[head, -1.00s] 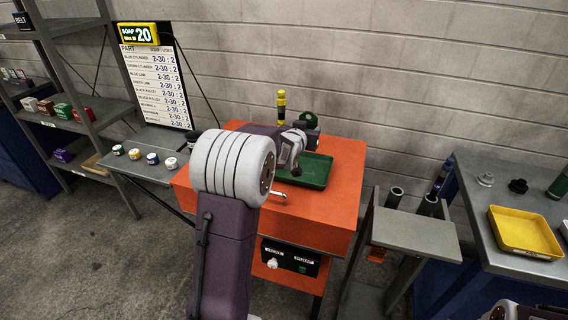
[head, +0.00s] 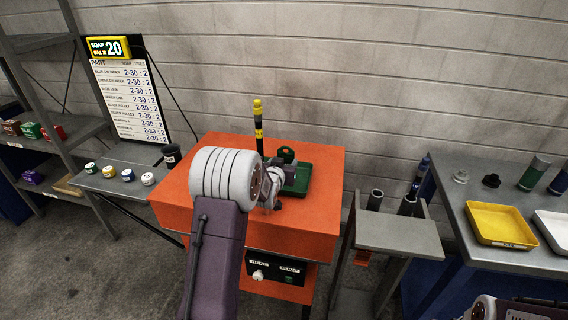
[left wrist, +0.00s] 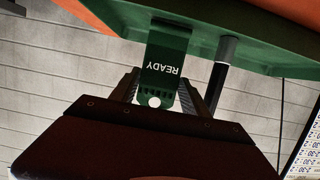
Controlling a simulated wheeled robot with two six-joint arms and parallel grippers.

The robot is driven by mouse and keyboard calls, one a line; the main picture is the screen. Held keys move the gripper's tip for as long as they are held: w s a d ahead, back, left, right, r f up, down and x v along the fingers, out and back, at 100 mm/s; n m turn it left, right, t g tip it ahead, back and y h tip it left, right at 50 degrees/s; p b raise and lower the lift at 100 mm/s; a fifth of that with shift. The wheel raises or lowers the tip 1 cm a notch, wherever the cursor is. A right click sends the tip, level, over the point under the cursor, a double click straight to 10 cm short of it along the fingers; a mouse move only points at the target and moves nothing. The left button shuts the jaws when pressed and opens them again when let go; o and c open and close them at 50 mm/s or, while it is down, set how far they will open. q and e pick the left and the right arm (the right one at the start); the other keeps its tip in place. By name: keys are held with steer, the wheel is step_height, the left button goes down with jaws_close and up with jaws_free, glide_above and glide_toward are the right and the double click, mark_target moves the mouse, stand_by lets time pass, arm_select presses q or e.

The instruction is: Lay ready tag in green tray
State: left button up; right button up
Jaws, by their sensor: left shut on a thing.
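The green ready tag (left wrist: 165,55), with white READY lettering, is between the fingers of my left gripper (left wrist: 160,92). It also shows in the head view (head: 287,154), at the far side of the orange bench. The green tray (head: 301,178) is on the bench top, partly hidden by my left gripper (head: 288,162). In the left wrist view the green tray (left wrist: 255,52) runs across the top, close to the tag; whether they touch is unclear. My left gripper is shut on the tag. My right gripper is out of view; part of my right arm shows at bottom right.
A tall black-and-yellow rod (head: 258,128) stands behind my left wrist. A grey stand (head: 398,235) is right of the orange bench (head: 325,215). A yellow tray (head: 499,225) lies on the right table. Small pucks sit on the left shelf (head: 118,190).

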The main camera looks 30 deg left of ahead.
arm_select(q)
steer(key=o, duration=1.3)
steer(key=shift+w+f, duration=0.1)
steer(key=shift+f, duration=0.1)
steer(key=shift+o, duration=0.2)
steer(key=shift+r+p, duration=0.3)
steer(key=shift+r, duration=0.05)
steer(key=v, duration=1.2)
steer(key=shift+b, duration=0.4)
steer(key=shift+f, duration=0.1)
